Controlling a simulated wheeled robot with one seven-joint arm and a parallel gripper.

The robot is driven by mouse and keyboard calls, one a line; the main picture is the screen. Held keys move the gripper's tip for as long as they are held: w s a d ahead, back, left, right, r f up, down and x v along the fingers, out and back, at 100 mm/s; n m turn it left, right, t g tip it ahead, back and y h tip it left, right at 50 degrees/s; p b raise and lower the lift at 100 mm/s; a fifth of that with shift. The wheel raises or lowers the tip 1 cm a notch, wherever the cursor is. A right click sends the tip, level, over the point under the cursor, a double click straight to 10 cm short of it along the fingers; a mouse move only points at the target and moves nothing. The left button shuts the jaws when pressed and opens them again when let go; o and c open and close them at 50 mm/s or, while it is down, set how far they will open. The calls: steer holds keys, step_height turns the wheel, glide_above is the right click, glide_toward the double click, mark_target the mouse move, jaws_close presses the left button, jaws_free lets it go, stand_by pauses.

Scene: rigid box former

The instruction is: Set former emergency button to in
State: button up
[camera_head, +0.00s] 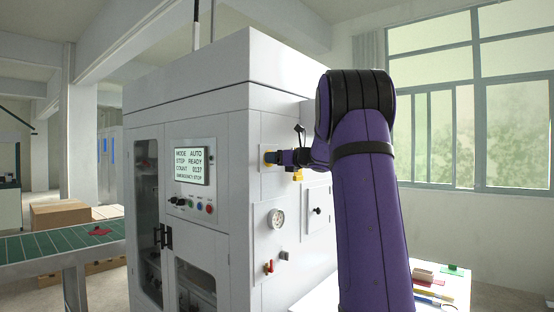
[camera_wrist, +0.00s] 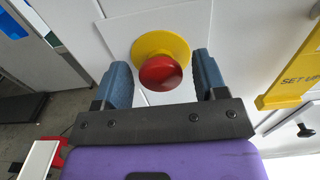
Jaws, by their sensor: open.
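The emergency button is a red mushroom cap (camera_wrist: 160,73) on a yellow round base, mounted on a pale plate on the side wall of the white former (camera_head: 190,110). In the wrist view it stands between the two blue fingers of my gripper (camera_wrist: 163,80), which is open with a gap on both sides of the cap. In the head view my gripper (camera_head: 272,157) is at the side wall, and a bit of yellow shows there; the red cap is hidden.
A gauge (camera_head: 276,218), a red-handled switch (camera_head: 269,267) and a small black knob (camera_head: 317,211) are on the same wall. A table with small items is at lower right; a green conveyor (camera_head: 60,243) is at left.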

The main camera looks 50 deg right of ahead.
steer(key=s, duration=1)
steer(key=shift+s+d, duration=0.4)
steer(key=shift+d, duration=0.05)
steer(key=shift+a, duration=0.1)
steer(key=s+a+f+n+g+y, duration=0.1)
steer(key=a+f+n+g+y, duration=0.3)
steer(key=a, duration=0.6)
steer(key=s+a+n+g+h, duration=0.1)
steer(key=s+a+n, duration=0.1)
steer(key=a+n, duration=0.6)
steer(key=s+a+f+n+g+y, duration=0.1)
steer(key=a+f+n+g+y, duration=0.15)
steer(key=a, duration=0.85)
steer(key=s+a+f+n+g+h, duration=0.2)
steer(key=s+a+f+n, duration=0.4)
steer(key=s+n, duration=0.4)
steer(key=s+a+f+n+g+h, duration=0.3)
steer(key=s+a+f+n, duration=0.3)
steer(key=s+n, duration=0.4)
steer(key=shift+s+a+f+n+h, duration=0.15)
steer(key=shift+a+n+h, duration=0.2)
steer(key=shift+h, duration=0.5)
